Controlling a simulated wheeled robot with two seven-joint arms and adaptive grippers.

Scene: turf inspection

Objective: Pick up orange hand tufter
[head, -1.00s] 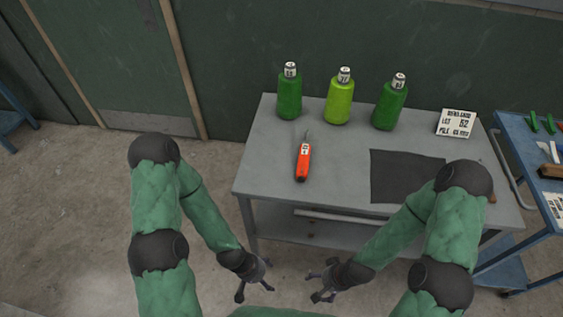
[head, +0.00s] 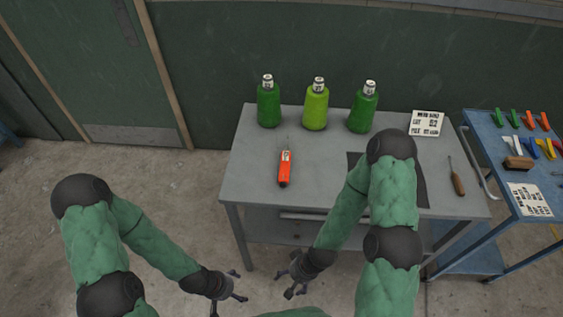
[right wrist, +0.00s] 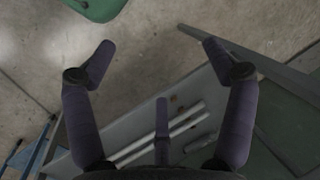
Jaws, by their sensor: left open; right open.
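The orange hand tufter (head: 285,170) lies on the grey table (head: 247,150), left of its middle, with its thin metal tip pointing to the back. My left gripper (head: 238,292) is open and empty, in front of the table and to the left of the tufter. My right gripper (head: 285,283) is open and empty, in front of the table's front edge and below the tufter in the picture. In the right wrist view its spread fingers (right wrist: 158,60) have nothing between them, with the floor and the table's lower part behind.
Three green bottles, dark (head: 269,103), light (head: 316,105) and dark (head: 363,108), stand along the table's back. A label card (head: 427,123), a dark mat (head: 421,185) and a wooden-handled tool (head: 457,180) are to the right. A blue cart (head: 487,150) with tools stands beside the table.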

